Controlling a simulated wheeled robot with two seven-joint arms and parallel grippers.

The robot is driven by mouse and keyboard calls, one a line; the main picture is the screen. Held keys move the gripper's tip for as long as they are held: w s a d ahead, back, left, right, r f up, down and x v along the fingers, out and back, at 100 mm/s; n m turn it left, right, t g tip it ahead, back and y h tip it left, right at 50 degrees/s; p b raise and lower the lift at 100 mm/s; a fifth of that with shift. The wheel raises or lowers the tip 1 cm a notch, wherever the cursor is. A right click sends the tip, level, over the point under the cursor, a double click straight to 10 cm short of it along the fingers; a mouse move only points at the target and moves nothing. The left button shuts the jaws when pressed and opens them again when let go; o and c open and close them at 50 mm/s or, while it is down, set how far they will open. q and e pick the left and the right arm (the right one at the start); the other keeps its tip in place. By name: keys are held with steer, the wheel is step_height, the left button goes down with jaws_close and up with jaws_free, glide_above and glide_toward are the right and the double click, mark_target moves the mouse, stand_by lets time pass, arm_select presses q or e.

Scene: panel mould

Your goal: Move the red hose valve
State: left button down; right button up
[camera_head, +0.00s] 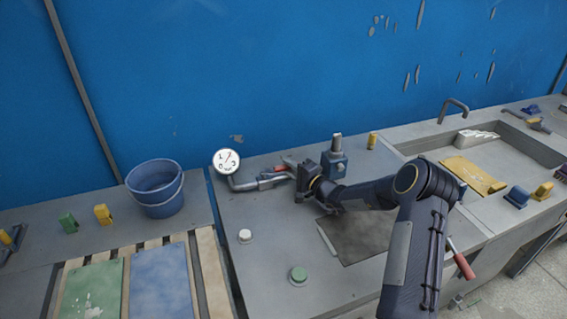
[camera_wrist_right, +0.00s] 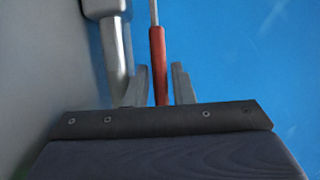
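The red hose valve lever (camera_head: 280,169) sits on a grey pipe (camera_head: 245,184) below a round white gauge (camera_head: 227,161) on the bench. In the right wrist view the red lever (camera_wrist_right: 158,62) runs upright between the two fingers of my right gripper (camera_wrist_right: 163,88). Narrow gaps seem to show on both sides of it, so the fingers look open around it. The grey pipe also shows in the wrist view (camera_wrist_right: 115,50), left of the lever. In the head view my right gripper (camera_head: 292,172) reaches in from the right. My left gripper is out of view.
A blue block with a grey post (camera_head: 337,160) stands just right of my right gripper. A blue bucket (camera_head: 156,187) is at left. A white knob (camera_head: 245,236) and a green knob (camera_head: 299,274) are in front. A red handle (camera_head: 463,266) is at the bench front.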

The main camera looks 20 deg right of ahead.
steer(key=shift+x, duration=1.15)
jaws_close()
